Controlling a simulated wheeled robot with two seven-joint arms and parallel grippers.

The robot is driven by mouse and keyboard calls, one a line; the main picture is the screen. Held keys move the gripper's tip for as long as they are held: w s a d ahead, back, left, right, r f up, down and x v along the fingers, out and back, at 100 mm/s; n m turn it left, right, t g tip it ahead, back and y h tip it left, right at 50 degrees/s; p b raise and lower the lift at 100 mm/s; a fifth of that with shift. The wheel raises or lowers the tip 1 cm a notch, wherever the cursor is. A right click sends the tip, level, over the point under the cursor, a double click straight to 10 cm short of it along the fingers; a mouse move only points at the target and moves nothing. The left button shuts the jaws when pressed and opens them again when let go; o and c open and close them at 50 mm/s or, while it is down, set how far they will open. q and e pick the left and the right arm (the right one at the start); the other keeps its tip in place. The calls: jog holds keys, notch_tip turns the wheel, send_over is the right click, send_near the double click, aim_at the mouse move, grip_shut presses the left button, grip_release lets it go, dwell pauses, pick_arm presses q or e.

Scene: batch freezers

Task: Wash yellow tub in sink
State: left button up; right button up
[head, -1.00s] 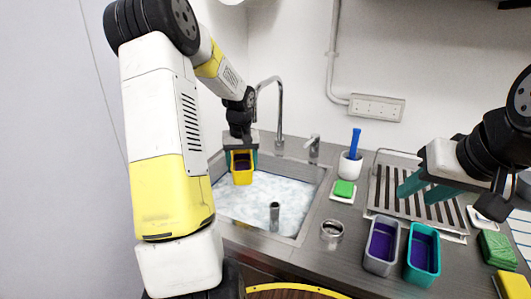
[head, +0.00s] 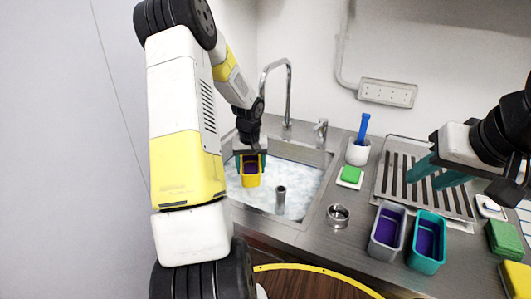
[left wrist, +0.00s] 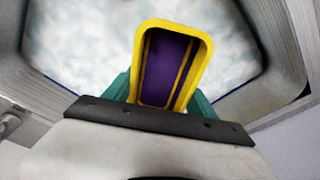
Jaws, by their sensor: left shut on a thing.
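The yellow tub (head: 251,180) has a purple inside and is held by my left gripper (head: 250,157) over the foamy water in the sink (head: 318,160). In the left wrist view the tub (left wrist: 207,50) sits between the teal fingers, its opening facing the camera. Whether its bottom touches the water is unclear. The sink's water (left wrist: 80,40) looks white and cloudy. My right gripper (head: 430,173) is over the drying rack at the right, its teal fingers apart, with nothing seen between them.
A grey tub (head: 375,245) and a teal tub (head: 411,258), both purple inside, stand on the counter. A drying rack (head: 385,185), green sponge (head: 350,174), white pot with a blue-handled brush (head: 357,153), metal ring (head: 338,216) and faucet (head: 289,95) surround the sink. A grey pipe (head: 281,196) stands in the water.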

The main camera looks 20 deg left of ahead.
pick_arm(q)
jog(key=shift+f, duration=5.85)
jog(key=shift+a, duration=0.95)
jog(key=shift+d, duration=1.95)
jog(key=shift+a, duration=1.95)
jog(key=shift+d, duration=2)
jog(key=shift+r, duration=0.1)
